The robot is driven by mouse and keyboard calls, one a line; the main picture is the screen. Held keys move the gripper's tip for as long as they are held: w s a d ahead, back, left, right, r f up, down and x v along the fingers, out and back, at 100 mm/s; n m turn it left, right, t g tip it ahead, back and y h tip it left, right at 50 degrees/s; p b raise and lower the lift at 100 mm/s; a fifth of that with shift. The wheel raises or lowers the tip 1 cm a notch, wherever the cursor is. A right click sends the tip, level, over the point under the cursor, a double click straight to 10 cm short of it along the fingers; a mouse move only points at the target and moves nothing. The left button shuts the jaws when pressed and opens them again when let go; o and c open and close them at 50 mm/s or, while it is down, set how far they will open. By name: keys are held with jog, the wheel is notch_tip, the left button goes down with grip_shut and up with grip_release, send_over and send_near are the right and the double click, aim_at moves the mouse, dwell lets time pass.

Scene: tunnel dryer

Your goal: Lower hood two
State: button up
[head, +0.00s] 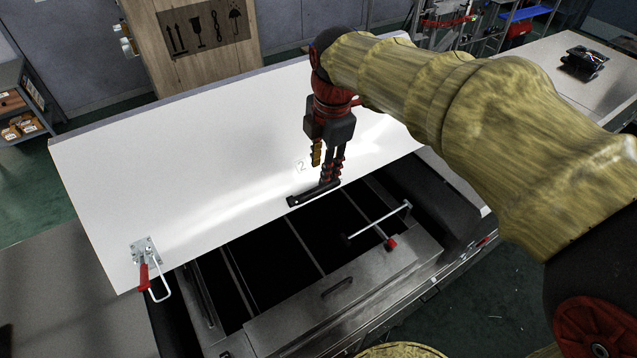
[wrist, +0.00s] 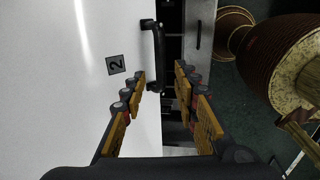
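Hood two (head: 190,170) is a large white panel, raised and tilted above the dark dryer opening, with a label "2" (head: 301,166) on it. A black bar handle (head: 300,200) sits at its lower edge. My gripper (head: 325,165) is open and empty, pointing down just above the handle. In the wrist view, the handle (wrist: 153,50) shows ahead, in the gap between the spread fingertips (wrist: 161,78). One finger overlaps the handle in the head view; I cannot tell whether it touches.
A red-handled latch (head: 146,270) is on the hood's left corner, and another metal bar with a red tip (head: 390,243) lies at the right of the opening. The dryer's front panel (head: 335,288) is below. A wooden crate (head: 200,45) stands behind.

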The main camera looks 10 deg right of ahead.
aim_at(320, 188)
jog(key=f, duration=0.2)
jog(key=f+p, duration=0.1)
jog(key=f, duration=0.2)
jog(key=w+f, duration=0.1)
jog(key=f, duration=0.1)
jog(key=shift+a+f, duration=0.15)
jog(key=shift+a, duration=0.05)
jog(key=shift+c, duration=0.3)
grip_shut()
dwell(0.5)
